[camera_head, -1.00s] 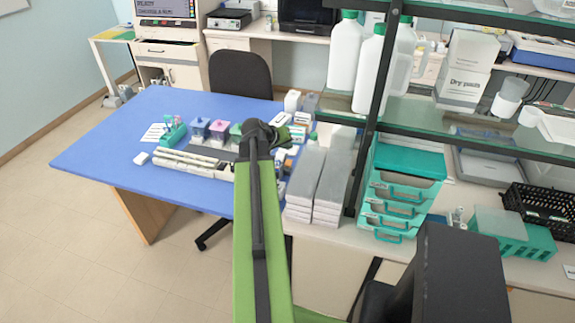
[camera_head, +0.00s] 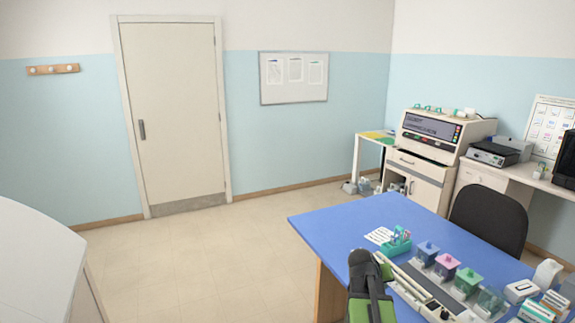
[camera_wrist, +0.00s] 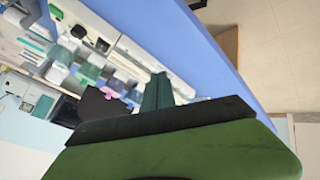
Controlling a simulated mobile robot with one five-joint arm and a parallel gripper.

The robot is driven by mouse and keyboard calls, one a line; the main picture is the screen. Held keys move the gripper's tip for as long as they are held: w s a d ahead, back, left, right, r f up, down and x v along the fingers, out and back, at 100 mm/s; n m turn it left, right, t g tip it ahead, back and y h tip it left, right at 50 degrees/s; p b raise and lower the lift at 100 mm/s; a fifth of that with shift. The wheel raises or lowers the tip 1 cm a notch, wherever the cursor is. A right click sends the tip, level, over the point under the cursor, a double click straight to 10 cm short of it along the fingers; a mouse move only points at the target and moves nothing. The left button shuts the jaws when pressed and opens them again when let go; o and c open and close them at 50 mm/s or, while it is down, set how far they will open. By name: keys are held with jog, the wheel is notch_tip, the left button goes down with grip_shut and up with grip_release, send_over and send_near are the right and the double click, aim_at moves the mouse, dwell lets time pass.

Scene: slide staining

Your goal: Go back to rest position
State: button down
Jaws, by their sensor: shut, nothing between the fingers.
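My gripper (camera_wrist: 158,90) shows in the wrist view with its two narrow fingers together and nothing between them. It is over or near the blue table (camera_wrist: 232,62). In the head view, my green and dark arm stands at the front edge of the blue table (camera_head: 350,222); the fingers are not visible there. On the table are a teal rack with small bottles (camera_head: 397,243), a blue-lidded jar (camera_head: 427,252), a pink-lidded jar (camera_head: 446,266) and a green-lidded jar (camera_head: 467,281). A long pale tray (camera_head: 415,290) lies in front of them.
A black chair (camera_head: 490,218) stands behind the table. A beige machine (camera_head: 440,135) sits on a cabinet at the back right. A white counter (camera_head: 35,250) is at the left. The floor (camera_head: 200,260) between counter and table is clear, up to the door (camera_head: 172,110).

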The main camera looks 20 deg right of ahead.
jog(key=w+a+f+n+y, duration=0.2)
jog(key=w+a, duration=0.1)
jog(key=a, duration=1.2)
jog(key=w+a+f+n+y, duration=0.2)
jog(key=w+a, duration=0.1)
jog(key=a, duration=1.2)
jog(key=s+a+f+n+g+y, duration=0.1)
jog(key=s+a+g+y, duration=0.1)
jog(key=s+a, duration=0.6)
jog(key=a+y, duration=0.1)
jog(key=a, duration=0.3)
jog(key=shift+f+n+g+y, duration=0.3)
jog(key=shift+g, duration=0.1)
